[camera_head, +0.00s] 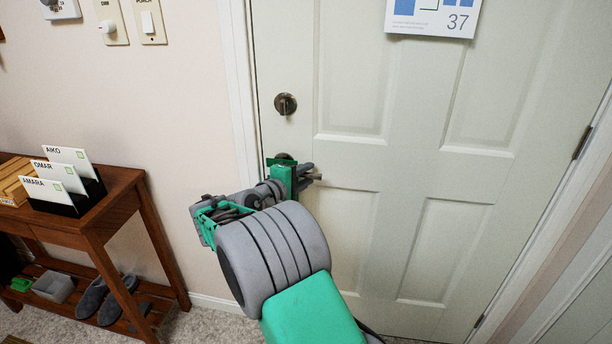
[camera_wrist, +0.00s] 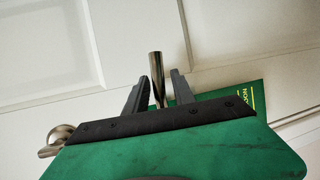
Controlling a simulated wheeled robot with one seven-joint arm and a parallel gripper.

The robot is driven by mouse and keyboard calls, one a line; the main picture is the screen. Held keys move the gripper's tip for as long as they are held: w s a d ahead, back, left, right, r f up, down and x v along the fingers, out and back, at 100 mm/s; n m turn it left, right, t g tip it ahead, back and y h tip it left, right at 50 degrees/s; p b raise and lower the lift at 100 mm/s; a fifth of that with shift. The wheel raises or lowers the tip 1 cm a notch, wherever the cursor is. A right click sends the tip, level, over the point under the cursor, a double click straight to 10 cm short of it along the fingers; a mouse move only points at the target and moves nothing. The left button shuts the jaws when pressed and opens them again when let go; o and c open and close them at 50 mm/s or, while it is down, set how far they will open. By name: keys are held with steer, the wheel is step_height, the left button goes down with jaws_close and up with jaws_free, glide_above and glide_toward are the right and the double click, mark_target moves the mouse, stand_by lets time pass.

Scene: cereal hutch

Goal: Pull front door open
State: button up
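The front door (camera_head: 385,170) is pale, panelled and looks shut in its frame. Its lever handle (camera_head: 318,177) is mostly hidden behind my gripper (camera_head: 304,177) in the head view. In the wrist view, the metal lever (camera_wrist: 155,70) stands between the two dark fingers of my gripper (camera_wrist: 158,88). The fingers are apart, with a narrow gap showing beside the lever, wider on the right. A round deadbolt (camera_head: 286,104) sits above the handle in the head view.
A wooden console table (camera_head: 120,204) stands left of the door, with name cards (camera_head: 66,158) on top and slippers (camera_head: 118,299) on its lower shelf. Hinges (camera_head: 582,142) are on the door's right edge. A calendar (camera_head: 433,17) hangs on the door.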

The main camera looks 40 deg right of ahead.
jaws_close()
stand_by(1.1)
